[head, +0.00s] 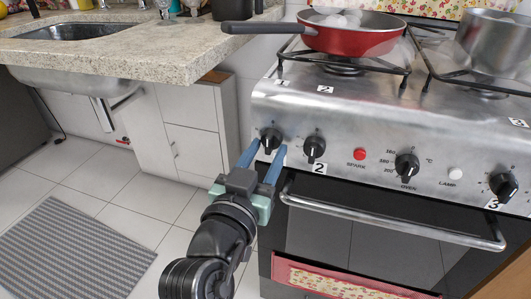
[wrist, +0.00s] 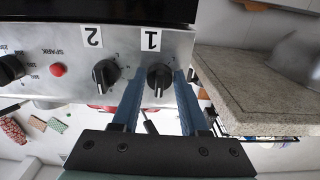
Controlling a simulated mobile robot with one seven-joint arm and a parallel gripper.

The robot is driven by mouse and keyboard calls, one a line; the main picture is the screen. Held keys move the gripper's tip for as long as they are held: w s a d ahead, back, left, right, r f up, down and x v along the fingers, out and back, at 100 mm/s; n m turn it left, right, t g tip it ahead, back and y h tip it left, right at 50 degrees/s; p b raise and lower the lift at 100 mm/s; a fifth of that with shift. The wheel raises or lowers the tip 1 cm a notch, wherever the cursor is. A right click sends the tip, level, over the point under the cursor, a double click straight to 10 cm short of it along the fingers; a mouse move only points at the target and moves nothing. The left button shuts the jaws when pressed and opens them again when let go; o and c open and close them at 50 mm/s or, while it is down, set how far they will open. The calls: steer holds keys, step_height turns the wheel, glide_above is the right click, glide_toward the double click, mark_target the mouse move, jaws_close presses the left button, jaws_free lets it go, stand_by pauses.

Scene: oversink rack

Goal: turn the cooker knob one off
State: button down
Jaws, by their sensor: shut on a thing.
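Cooker knob one (head: 269,137) is a black knob at the left end of the steel front panel. In the wrist view the knob (wrist: 159,77) sits beside the label "1" (wrist: 150,39). My gripper (head: 266,150) has its two blue fingers on either side of this knob, shut on it. The wrist view shows the gripper (wrist: 159,73) with the knob between the fingertips. The fingers partly cover the knob's sides, and I cannot tell its exact angle. A red pan (head: 352,40) stands on the burner behind.
Knob two (head: 314,148) is close to the right of my gripper, followed by the red spark button (head: 359,154) and oven knob (head: 406,165). The oven handle (head: 390,226) runs below. A stone counter (head: 150,50) juts out at the left.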

steer(key=shift+c, duration=2.2)
jaws_free()
steer(key=p+v, duration=0.1)
steer(key=v, duration=1.2)
steer(key=shift+p, duration=0.4)
steer(key=shift+w+r, duration=0.1)
